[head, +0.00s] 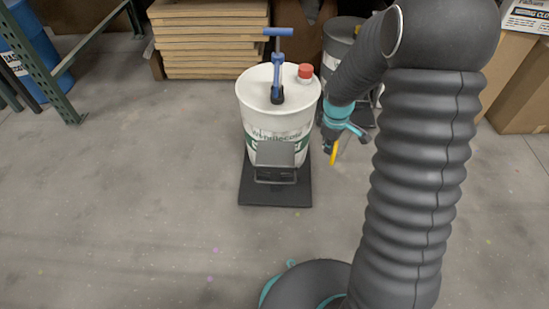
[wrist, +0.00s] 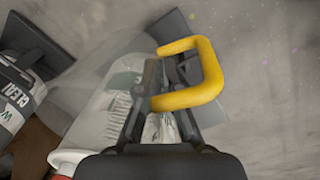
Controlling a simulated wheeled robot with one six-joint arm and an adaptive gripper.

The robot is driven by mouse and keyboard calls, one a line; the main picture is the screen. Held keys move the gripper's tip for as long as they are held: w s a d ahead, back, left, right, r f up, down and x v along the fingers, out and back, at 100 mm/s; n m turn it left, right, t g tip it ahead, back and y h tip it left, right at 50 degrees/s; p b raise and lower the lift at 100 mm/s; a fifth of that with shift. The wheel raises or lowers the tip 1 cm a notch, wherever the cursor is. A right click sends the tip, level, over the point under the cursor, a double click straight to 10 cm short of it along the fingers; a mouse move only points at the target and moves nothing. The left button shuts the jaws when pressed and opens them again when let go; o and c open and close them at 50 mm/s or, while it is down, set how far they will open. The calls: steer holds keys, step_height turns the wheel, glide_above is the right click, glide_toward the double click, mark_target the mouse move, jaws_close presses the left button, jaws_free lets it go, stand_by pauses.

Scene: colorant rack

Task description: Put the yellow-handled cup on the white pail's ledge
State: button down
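The white pail (head: 262,122) stands upright on a black base, with a blue pump and a red cap on its lid. Its ledge (head: 275,178) is a small dark bracket low on the front, below a grey plate. My gripper (head: 338,128) is in the air to the right of the pail, apart from it. The cup's yellow handle (head: 334,153) hangs under it. In the wrist view the yellow handle (wrist: 211,72) loops around my fingers (wrist: 166,75), which hold the cup. The clear cup body is faint to the left and its outline is hard to make out.
A grey drum (head: 340,45) stands behind my arm. Stacked boards (head: 208,40) lie at the back, and cardboard boxes (head: 520,85) stand at the right. A green rack (head: 45,75) and blue drum are at the left. The floor before the pail is clear.

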steer(key=shift+w+r+n+b, duration=0.1)
steer(key=shift+n+b, duration=0.1)
steer(key=shift+n, duration=0.35)
steer(key=shift+r+n+b, duration=0.1)
steer(key=shift+n+b, duration=0.05)
steer(key=shift+n, duration=0.4)
steer(key=shift+a, duration=0.4)
steer(key=a, duration=1.1)
steer(key=a+b, duration=0.1)
steer(key=a, duration=0.4)
steer(key=shift+w+a, duration=0.3)
steer(key=shift+a+f+b, duration=0.15)
steer(key=shift+f+b, duration=0.05)
steer(key=shift+f, duration=0.65)
steer(key=shift+a+f+b, duration=0.1)
steer(key=shift+f+b, duration=0.05)
steer(key=shift+f, duration=0.7)
steer(key=shift+f, duration=0.15)
steer(key=c, duration=1.3)
jaws_free()
